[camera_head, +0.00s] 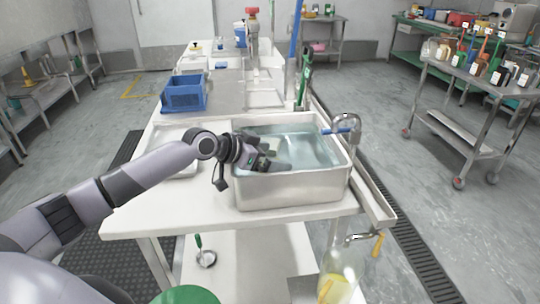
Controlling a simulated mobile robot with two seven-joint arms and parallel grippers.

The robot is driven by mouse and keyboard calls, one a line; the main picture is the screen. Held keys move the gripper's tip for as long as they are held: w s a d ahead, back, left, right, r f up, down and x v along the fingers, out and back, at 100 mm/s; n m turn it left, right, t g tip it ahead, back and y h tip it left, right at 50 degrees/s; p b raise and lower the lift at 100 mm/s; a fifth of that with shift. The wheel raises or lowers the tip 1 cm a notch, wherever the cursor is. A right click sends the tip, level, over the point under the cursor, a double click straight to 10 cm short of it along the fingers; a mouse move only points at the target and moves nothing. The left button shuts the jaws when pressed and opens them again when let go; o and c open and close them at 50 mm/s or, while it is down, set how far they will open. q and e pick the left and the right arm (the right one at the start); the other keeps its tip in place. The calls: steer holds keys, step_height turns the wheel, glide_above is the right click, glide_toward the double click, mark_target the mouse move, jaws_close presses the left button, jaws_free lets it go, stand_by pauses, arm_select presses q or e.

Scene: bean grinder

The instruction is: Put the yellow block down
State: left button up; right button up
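My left arm reaches in from the left, and its gripper (280,165) is over the metal basin (290,190), low at the basin's left part. The fingers are small and dark here, and I cannot tell whether they are open or hold anything. A small pale thing (271,145) shows just beyond the gripper; I cannot tell what it is. I cannot make out a yellow block at the gripper. A yellow piece (334,290) shows inside a clear container at the bottom right. My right gripper is not in view.
A blue crate (185,93) stands farther back on the white table (165,215). A metal cart (475,85) with bottles stands at right. The table front is clear.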

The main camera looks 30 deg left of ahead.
arm_select(q)
steer(key=shift+r+p, duration=0.4)
steer(key=shift+r, duration=0.15)
steer(key=shift+s+a+r, duration=0.15)
steer(key=shift+s, duration=0.05)
steer(key=v, duration=1.1)
steer(key=shift+s+b, duration=0.15)
steer(key=shift+b, duration=0.25)
steer(key=shift+a+r, duration=0.1)
steer(key=shift+a, duration=0.05)
